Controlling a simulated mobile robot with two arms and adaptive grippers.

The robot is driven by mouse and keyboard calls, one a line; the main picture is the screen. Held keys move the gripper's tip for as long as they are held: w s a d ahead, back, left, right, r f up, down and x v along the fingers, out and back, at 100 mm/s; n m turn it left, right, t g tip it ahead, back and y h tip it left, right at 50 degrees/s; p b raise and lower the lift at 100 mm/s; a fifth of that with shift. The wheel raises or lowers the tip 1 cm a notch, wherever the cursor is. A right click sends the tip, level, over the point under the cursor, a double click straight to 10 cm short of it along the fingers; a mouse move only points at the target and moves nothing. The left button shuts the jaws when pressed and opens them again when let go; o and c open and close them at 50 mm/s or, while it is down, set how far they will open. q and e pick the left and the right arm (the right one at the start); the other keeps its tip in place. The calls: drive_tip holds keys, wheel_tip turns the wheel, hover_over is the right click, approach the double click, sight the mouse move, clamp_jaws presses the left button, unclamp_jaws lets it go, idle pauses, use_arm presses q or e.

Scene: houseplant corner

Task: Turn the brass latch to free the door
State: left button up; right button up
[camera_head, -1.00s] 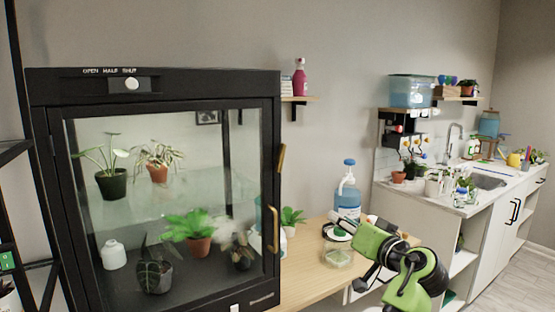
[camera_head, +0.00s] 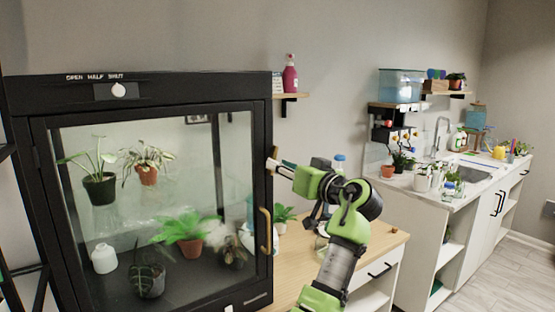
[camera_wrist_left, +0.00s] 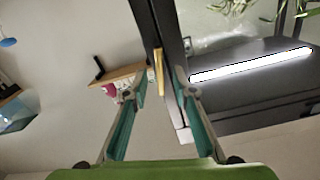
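The black cabinet (camera_head: 140,110) has a glass door with a brass handle (camera_head: 265,230) on its right side. The brass latch (camera_head: 276,152) is on the cabinet's right edge, above the handle, partly hidden by my gripper in the head view. My left gripper (camera_head: 273,164) is at the latch, reaching in from the right. In the left wrist view the brass latch (camera_wrist_left: 158,72) stands between the spread fingertips of the gripper (camera_wrist_left: 160,84). The fingers are open, with gaps beside the latch; contact cannot be told. My right gripper is out of view.
Potted plants stand inside the cabinet behind the glass. A wooden table (camera_head: 388,243) stands right of the cabinet, with a pump bottle (camera_head: 339,163) behind my arm. A small shelf (camera_head: 291,96) with a pink bottle (camera_head: 290,74) is on the wall above.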

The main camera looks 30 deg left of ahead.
use_arm(q)
drive_tip(key=shift+x, duration=1.1)
clamp_jaws()
drive_tip(key=n+b, duration=0.2)
drive_tip(key=b, duration=0.2)
drive_tip(key=shift+n, duration=0.3)
unclamp_jaws()
